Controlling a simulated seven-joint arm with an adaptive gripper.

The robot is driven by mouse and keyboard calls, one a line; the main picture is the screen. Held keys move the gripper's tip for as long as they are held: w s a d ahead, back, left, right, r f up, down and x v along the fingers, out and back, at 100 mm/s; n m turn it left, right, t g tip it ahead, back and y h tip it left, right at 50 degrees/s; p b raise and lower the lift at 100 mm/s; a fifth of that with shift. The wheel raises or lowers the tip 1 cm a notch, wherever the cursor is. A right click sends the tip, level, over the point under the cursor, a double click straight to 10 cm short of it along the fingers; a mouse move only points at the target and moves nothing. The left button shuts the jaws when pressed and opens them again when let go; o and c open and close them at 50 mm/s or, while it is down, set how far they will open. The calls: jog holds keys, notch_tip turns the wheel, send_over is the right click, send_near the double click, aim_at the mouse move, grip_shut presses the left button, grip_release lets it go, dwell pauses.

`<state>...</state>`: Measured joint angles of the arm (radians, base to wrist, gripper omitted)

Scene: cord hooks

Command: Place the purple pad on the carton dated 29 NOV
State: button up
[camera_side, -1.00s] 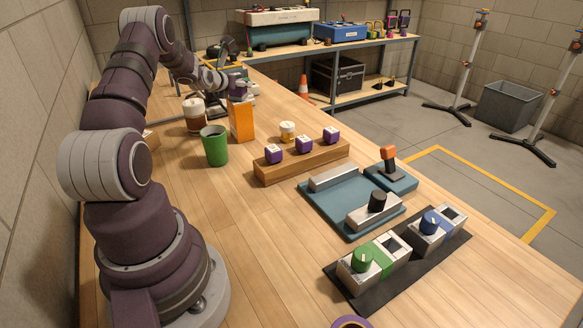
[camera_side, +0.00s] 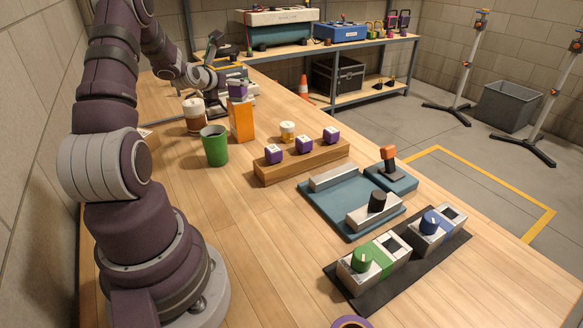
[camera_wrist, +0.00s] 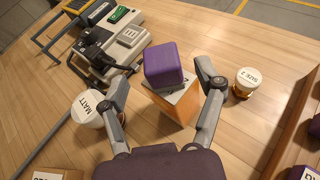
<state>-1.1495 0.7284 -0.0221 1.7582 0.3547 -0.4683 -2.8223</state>
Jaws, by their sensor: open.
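The purple pad (camera_wrist: 164,64) is a rounded block resting on the pale label on top of the orange carton (camera_wrist: 178,104). In the side view the pad (camera_side: 238,91) tops the upright orange carton (camera_side: 241,121). The pad hides most of the label, so I cannot read its date. My gripper (camera_wrist: 166,78) is open, with one finger on each side of the pad and visible gaps between. In the side view my gripper (camera_side: 216,68) is just behind and left of the pad. Another carton (camera_wrist: 52,174) shows at the wrist view's lower left, its label cut off.
A white-lidded jar marked MATT (camera_wrist: 88,105) stands left of my gripper, a smaller jar (camera_wrist: 246,80) right. A green cup (camera_side: 214,146) stands in front of the carton. A wooden rack (camera_side: 300,162) holds several purple blocks. A grey machine (camera_wrist: 108,45) lies beyond the pad.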

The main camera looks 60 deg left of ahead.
jog(key=v, duration=0.7)
jog(key=w+d+r+m+h, duration=0.2)
jog(key=w+d+m+h, duration=0.15)
jog(key=d+m, duration=0.75)
jog(key=w+d+r+m+h, duration=0.15)
jog(key=d+m+h, duration=0.25)
jog(key=d+m, duration=0.7)
jog(key=s+d+m+g+h, duration=0.1)
jog(key=s+d+m, duration=0.3)
jog(key=m, duration=0.7)
jog(key=s+d+m+g+h, duration=0.1)
jog(key=s+d+m, duration=0.4)
jog(key=m, duration=0.7)
jog(key=shift+d+f+g, duration=0.25)
jog(key=shift+d+g, duration=0.1)
jog(key=shift+g, duration=0.55)
